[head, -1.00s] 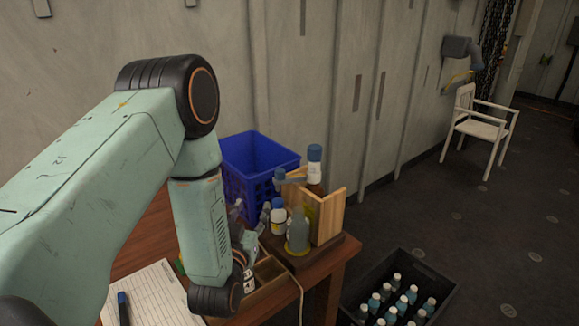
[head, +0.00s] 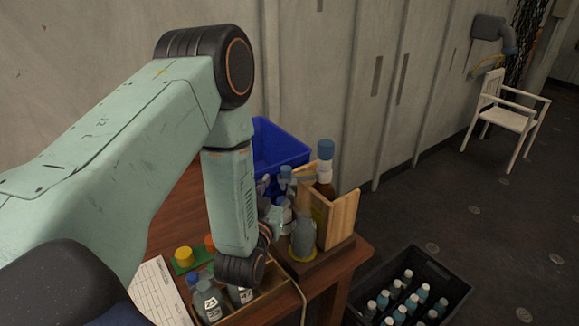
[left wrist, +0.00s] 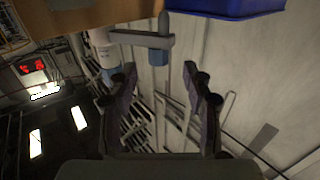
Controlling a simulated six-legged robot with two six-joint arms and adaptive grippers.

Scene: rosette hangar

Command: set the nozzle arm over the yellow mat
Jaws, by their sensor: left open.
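The nozzle arm (head: 305,178), a thin grey-blue bar with a blue end, sits by the wooden holder (head: 342,215), in front of a brown bottle with a blue cap (head: 325,166). The yellow mat (head: 300,257) shows as a rim under a grey bottle (head: 303,238). My left gripper (head: 283,202) is open and empty, near the nozzle arm and left of the grey bottle. In the left wrist view its two fingers (left wrist: 163,85) are apart, with the grey bar (left wrist: 142,40) beyond them. Whether they touch it I cannot tell. My right gripper is not in view.
A blue crate (head: 280,148) stands behind on the table. Bottles (head: 208,300) and a yellow-capped item (head: 184,257) are at the front left, beside a notepad (head: 160,297). A black crate of bottles (head: 445,285) is on the floor. The wall stands close behind.

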